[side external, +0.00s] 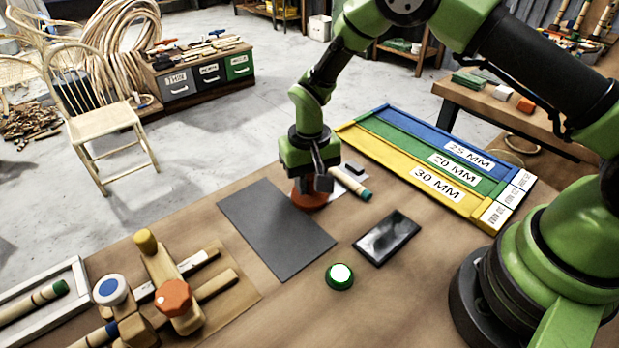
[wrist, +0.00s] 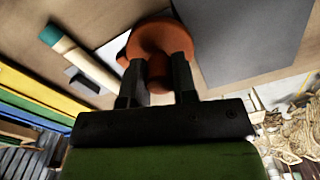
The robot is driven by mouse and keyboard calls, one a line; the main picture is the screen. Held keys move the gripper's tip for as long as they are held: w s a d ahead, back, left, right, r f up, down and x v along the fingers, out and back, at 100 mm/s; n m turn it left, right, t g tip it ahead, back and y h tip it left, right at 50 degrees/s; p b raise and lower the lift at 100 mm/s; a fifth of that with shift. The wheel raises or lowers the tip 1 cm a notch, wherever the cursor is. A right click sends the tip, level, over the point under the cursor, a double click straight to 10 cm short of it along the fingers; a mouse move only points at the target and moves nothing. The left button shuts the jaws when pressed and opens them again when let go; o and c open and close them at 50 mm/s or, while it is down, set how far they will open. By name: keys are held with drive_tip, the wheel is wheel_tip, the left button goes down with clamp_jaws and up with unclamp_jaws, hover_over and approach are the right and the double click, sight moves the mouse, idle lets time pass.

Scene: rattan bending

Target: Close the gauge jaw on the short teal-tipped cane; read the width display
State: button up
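The short teal-tipped cane (side external: 347,180) lies on a pale strip just right of my gripper. It also shows at upper left in the wrist view (wrist: 85,61), teal end outward. A small dark block (side external: 355,167) sits beside it. The orange round part (side external: 306,198), apparently the gauge's, is directly below my gripper (side external: 320,188). In the wrist view its raised knob (wrist: 157,70) stands between my two fingers (wrist: 157,82). Whether both fingers press on it cannot be told. A dark-faced tablet (side external: 387,238), perhaps the display, lies nearer; no number is legible.
A dark grey mat (side external: 275,230) lies left of my gripper. A green button (side external: 340,276) is in front. A wooden bending jig (side external: 165,280) is at front left, beside a white tray (side external: 40,300).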

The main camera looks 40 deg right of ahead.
drive_tip(key=shift+d, duration=2.7)
drive_tip(key=o, duration=0.8)
drive_tip(key=shift+r, duration=0.1)
wheel_tip(320, 180, up, 10)
drive_tip(key=shift+f, duration=0.1)
